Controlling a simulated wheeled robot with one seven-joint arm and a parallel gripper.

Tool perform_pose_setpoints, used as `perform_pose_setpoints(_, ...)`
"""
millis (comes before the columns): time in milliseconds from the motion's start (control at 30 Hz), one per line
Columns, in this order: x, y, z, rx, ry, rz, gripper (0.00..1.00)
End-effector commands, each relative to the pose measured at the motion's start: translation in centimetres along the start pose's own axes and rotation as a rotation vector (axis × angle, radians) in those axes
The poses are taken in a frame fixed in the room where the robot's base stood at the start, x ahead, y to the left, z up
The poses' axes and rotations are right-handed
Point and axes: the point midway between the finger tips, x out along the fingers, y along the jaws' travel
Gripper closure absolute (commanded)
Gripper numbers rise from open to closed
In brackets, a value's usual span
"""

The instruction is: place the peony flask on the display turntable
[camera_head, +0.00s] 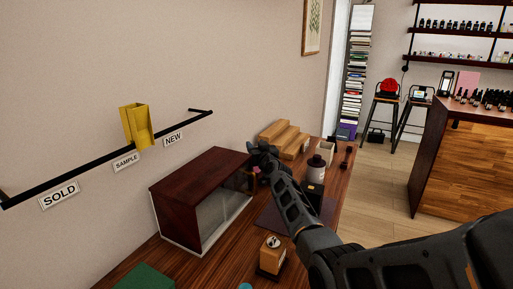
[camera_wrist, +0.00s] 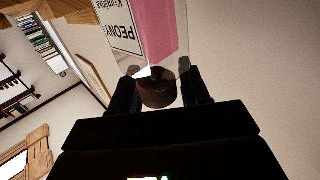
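The peony flask (camera_wrist: 160,35) fills the top of the wrist view, with pink contents, a white label reading PEONY upside down, and a dark round cap (camera_wrist: 157,92). My gripper (camera_wrist: 160,88) has its two dark fingers on either side of this cap and appears shut on it. In the head view my gripper (camera_head: 262,152) is at the right end of the glass-fronted cabinet (camera_head: 203,187). A small pink patch of the flask (camera_head: 256,169) shows below the fingers; the rest is hidden or too small to tell. I cannot pick out the display turntable.
Wooden steps (camera_head: 283,136), a dark-capped bottle (camera_head: 316,169) and a small wooden box (camera_head: 273,257) stand on the bench (camera_head: 220,262). A black wall rail (camera_head: 80,178) carries signs and a yellow holder (camera_head: 136,125). My arm hides part of the bench.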

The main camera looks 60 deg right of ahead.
Motion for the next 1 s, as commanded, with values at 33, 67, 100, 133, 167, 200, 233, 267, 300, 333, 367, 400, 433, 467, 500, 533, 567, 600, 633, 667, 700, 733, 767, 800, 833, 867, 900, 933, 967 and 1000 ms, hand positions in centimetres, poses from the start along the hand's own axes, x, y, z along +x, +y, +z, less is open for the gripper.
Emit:
perform_pose_setpoints(33, 0.0, 0.0, 0.0, 0.0, 0.0, 0.0, 0.49)
perform_pose_setpoints(67, 0.0, 0.0, 0.0, 0.0, 0.0, 0.0, 0.46)
perform_pose_setpoints(100, 0.0, 0.0, 0.0, 0.0, 0.0, 0.0, 0.42)
perform_pose_setpoints(133, 0.0, 0.0, 0.0, 0.0, 0.0, 0.0, 0.39)
perform_pose_setpoints(167, 0.0, 0.0, 0.0, 0.0, 0.0, 0.0, 0.38)
perform_pose_setpoints(200, 0.0, 0.0, 0.0, 0.0, 0.0, 0.0, 0.38)
perform_pose_setpoints(233, 0.0, 0.0, 0.0, 0.0, 0.0, 0.0, 0.38)
perform_pose_setpoints(267, 0.0, 0.0, 0.0, 0.0, 0.0, 0.0, 0.38)
perform_pose_setpoints(300, 0.0, 0.0, 0.0, 0.0, 0.0, 0.0, 0.38)
perform_pose_setpoints(333, 0.0, 0.0, 0.0, 0.0, 0.0, 0.0, 0.38)
perform_pose_setpoints(367, 0.0, 0.0, -0.1, 0.0, 0.0, 0.0, 0.38)
perform_pose_setpoints(400, 0.0, 0.0, -0.1, 0.0, 0.0, 0.0, 0.38)
perform_pose_setpoints(433, 0.0, 0.0, -0.2, 0.0, 0.0, 0.0, 0.38)
perform_pose_setpoints(467, 0.0, 0.0, -0.3, 0.0, 0.0, 0.0, 0.38)
perform_pose_setpoints(500, 0.0, 0.0, -0.6, 0.0, 0.0, 0.0, 0.38)
perform_pose_setpoints(533, -0.3, -0.1, -0.4, 0.0, -0.001, -0.001, 0.38)
perform_pose_setpoints(567, -0.6, -0.1, -0.3, 0.001, 0.0, -0.001, 0.38)
perform_pose_setpoints(600, -1.1, -0.2, -0.3, 0.001, -0.001, -0.002, 0.38)
perform_pose_setpoints(633, -1.5, -0.2, -0.3, 0.002, -0.001, -0.002, 0.38)
perform_pose_setpoints(667, -2.0, -0.2, -0.4, 0.001, -0.001, -0.002, 0.38)
perform_pose_setpoints(700, -2.7, -0.1, -0.3, 0.0, -0.001, -0.002, 0.38)
perform_pose_setpoints(733, -3.2, -0.1, -0.4, 0.0, 0.0, -0.001, 0.38)
perform_pose_setpoints(767, -3.8, -0.1, -0.3, 0.001, -0.002, -0.001, 0.38)
perform_pose_setpoints(800, -4.5, -0.2, -0.3, -0.001, -0.001, -0.003, 0.38)
perform_pose_setpoints(833, -5.1, -0.1, -0.3, 0.0, -0.001, -0.002, 0.38)
perform_pose_setpoints(867, -5.7, -0.1, -0.4, 0.0, 0.0, -0.001, 0.38)
perform_pose_setpoints(900, -6.5, -0.1, -0.4, -0.002, -0.001, -0.001, 0.38)
perform_pose_setpoints(933, -7.0, -0.1, -0.3, -0.001, -0.002, -0.002, 0.38)
perform_pose_setpoints(967, -7.6, -0.1, -0.2, 0.0, -0.001, -0.002, 0.38)
perform_pose_setpoints(1000, -8.2, -0.1, -0.3, -0.001, -0.001, -0.001, 0.38)
